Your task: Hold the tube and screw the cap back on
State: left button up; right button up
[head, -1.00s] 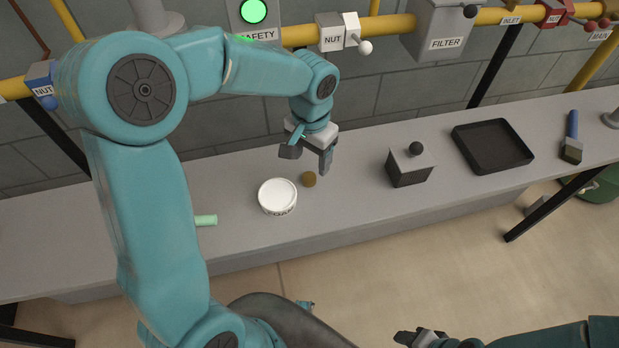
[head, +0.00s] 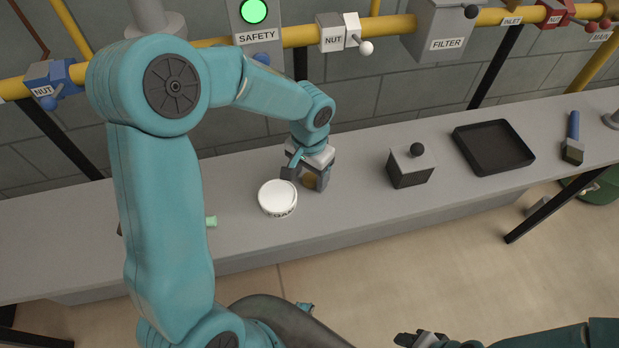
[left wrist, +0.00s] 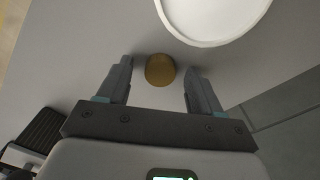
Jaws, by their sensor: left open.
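A small round brown-gold cap (head: 309,181) is on the grey bench. My left gripper (head: 305,183) is open and low over the bench, with its fingers on either side of the cap. In the left wrist view the cap (left wrist: 160,70) lies between the two fingertips, with a gap on each side. A pale green tube (head: 211,221) lies on the bench to the left, mostly hidden behind my left arm. My right gripper (head: 418,338) is at the bottom edge of the head view, away from the bench, and its opening is unclear.
A white round container (head: 278,197) stands close left of the cap; it also shows in the left wrist view (left wrist: 212,15). A grey box with a black knob (head: 411,167), a black tray (head: 493,146) and a brush (head: 572,140) are to the right. Pipes run behind the bench.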

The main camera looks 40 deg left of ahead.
aim_at(310, 178)
pick_arm(q)
jog(key=c, duration=1.2)
notch_tip(310, 178, up, 20)
jog(key=p, duration=0.2)
